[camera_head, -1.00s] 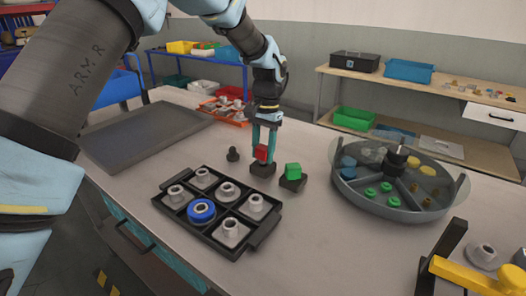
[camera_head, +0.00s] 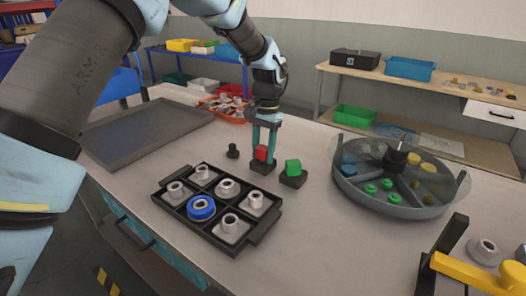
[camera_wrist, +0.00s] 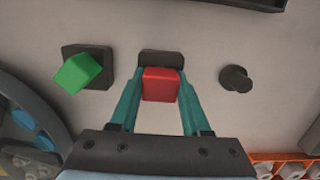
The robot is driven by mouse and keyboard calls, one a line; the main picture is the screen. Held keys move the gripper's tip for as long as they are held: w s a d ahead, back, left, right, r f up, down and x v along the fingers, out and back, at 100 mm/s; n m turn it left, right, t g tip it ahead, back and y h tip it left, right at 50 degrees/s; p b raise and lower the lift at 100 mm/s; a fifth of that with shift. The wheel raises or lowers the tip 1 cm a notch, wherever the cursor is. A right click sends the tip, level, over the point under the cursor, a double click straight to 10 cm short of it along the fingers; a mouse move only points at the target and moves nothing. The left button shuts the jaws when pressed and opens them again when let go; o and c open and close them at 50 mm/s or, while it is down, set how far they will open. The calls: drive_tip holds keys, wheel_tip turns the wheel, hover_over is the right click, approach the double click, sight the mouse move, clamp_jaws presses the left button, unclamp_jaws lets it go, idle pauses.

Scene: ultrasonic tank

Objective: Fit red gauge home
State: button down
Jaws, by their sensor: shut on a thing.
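The red gauge (camera_head: 261,153) is a small red block at a black holder (camera_head: 262,167) on the grey table. My gripper (camera_head: 264,150) points down and is shut on the red gauge. In the wrist view the red gauge (camera_wrist: 161,84) sits between the teal fingers (camera_wrist: 160,100), with the black holder (camera_wrist: 160,58) just beyond it. I cannot tell whether the gauge is fully seated. A green block (camera_head: 293,166) sits tilted on a second black holder (camera_head: 293,179) to the right; it also shows in the wrist view (camera_wrist: 78,73).
A small black knob (camera_head: 233,151) stands left of the red gauge. A black tray (camera_head: 165,200) with several grey fittings and a blue ring lies in front. A round divided tank (camera_head: 390,205) stands right. A yellow-handled clamp (camera_head: 465,277) is front right. Bare table lies between.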

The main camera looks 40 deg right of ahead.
drive_tip(key=shift+f, duration=0.1)
idle(0.8)
drive_tip(key=c, duration=0.5)
unclamp_jaws()
drive_tip(key=shift+c, duration=0.2)
drive_tip(key=shift+o, duration=1.3)
drive_tip(key=shift+s, duration=0.15)
drive_tip(key=shift+f, duration=0.1)
drive_tip(key=r, duration=0.3)
drive_tip(key=r+b, duration=0.1)
drive_tip(key=r, duration=0.3)
drive_tip(key=d+r+b, duration=0.1)
drive_tip(key=r, duration=0.3)
drive_tip(key=shift+w, duration=0.4)
